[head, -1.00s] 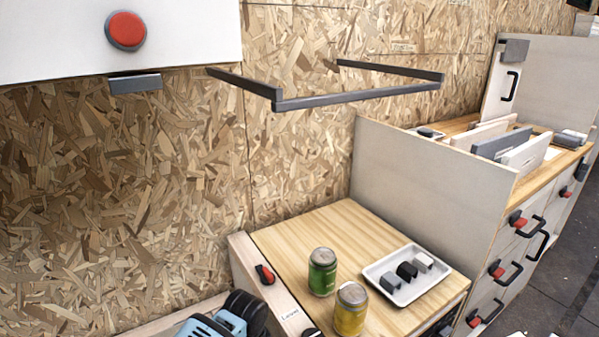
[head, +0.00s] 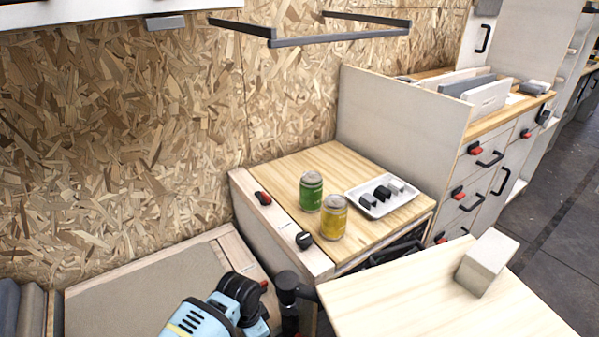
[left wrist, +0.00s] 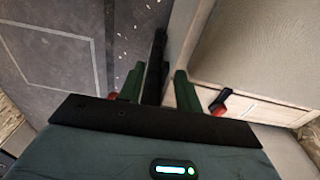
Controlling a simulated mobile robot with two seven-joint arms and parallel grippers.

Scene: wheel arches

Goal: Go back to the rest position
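In the head view, part of my blue and black left arm shows at the bottom, in front of the low cabinet; its fingertips cannot be made out there. In the left wrist view, the two green fingers of my left gripper (left wrist: 158,88) stand apart. A dark upright strip shows between them, and I see nothing clearly held. My right gripper is in neither view.
A wooden top (head: 335,165) holds a green can (head: 311,192), a yellow can (head: 333,218) and a white tray (head: 378,211) with small blocks. A pale board (head: 420,300) bearing a block (head: 487,262) is at lower right. A dark rail frame (head: 340,34) juts from the wall.

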